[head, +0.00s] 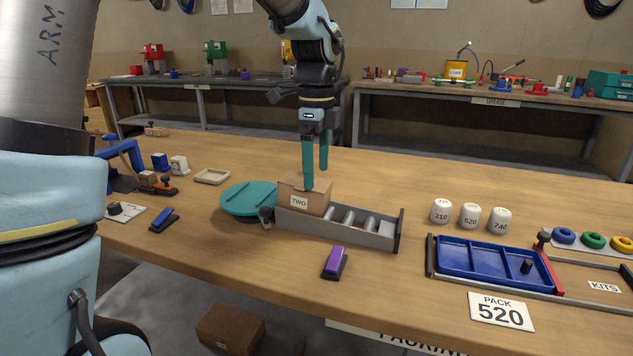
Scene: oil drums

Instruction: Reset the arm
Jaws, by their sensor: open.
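My gripper (315,165) points down with two teal fingers, over the left end of the grey roller tray. Its fingers are apart. A cardboard box labelled "TWO" (303,196) sits at the left end of the roller tray (384,240). The nearer fingertip overlaps the box's top in the picture; I cannot tell whether it touches. My arm reaches in from the top of the view.
A teal turntable (249,199) stands left of the tray, and a purple-topped block (335,261) in front. White jars (470,215), a blue tray (484,265) and a "PACK 520" card (501,312) are at right. Bare wood lies behind the roller tray.

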